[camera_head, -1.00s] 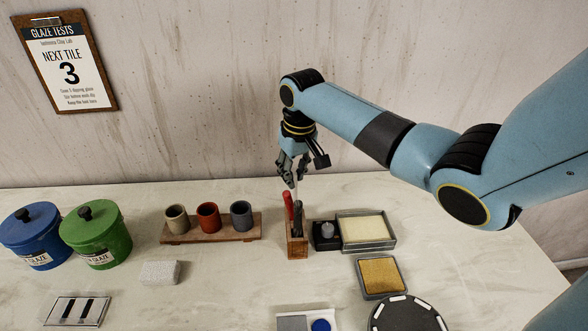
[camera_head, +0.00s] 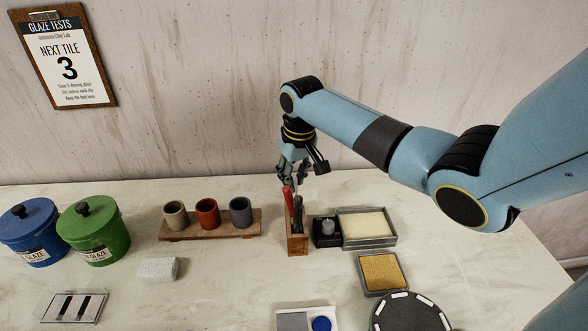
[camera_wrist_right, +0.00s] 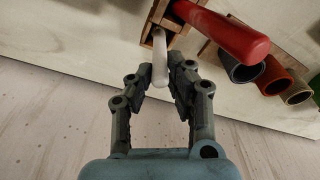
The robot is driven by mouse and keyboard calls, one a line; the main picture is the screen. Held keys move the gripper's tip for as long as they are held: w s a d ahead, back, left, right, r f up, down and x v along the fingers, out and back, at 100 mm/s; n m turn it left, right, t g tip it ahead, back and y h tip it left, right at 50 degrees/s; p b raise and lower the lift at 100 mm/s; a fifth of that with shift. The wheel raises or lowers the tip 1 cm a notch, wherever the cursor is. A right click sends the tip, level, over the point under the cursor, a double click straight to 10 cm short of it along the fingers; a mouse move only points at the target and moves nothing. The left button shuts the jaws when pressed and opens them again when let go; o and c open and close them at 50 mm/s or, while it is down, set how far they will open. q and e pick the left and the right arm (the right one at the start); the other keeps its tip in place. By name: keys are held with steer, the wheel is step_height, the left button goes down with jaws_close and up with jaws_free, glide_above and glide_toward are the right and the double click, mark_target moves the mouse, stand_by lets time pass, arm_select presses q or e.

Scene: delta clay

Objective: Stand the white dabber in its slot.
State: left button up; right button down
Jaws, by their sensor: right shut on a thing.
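The white dabber (camera_wrist_right: 159,62) is between the fingers of my right gripper (camera_wrist_right: 163,82) in the right wrist view, and they are shut on it. Its far end reaches into a compartment of the wooden holder (camera_wrist_right: 172,42); how deep it sits, I cannot tell. In the head view my right gripper (camera_head: 293,180) is just above and behind the wooden holder (camera_head: 297,243), and the dabber is hidden or too small to make out. A red-handled tool (camera_head: 287,201) and a dark-handled tool (camera_head: 298,211) stand in the holder. My left gripper is not in view.
A rack with three cups (camera_head: 207,213) stands left of the holder. A black block with a grey knob (camera_head: 326,231) and a cream-filled tray (camera_head: 368,226) are close on its right. Blue and green jars (camera_head: 95,235) stand far left.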

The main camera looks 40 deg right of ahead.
steer(key=shift+p, duration=0.3)
stand_by(0.5)
steer(key=shift+f, duration=0.1)
steer(key=c, duration=1.2)
jaws_free()
step_height(320, 180, up, 2)
steer(key=shift+r+p, duration=0.2)
steer(key=shift+p, duration=0.75)
steer(key=shift+r, duration=2.3)
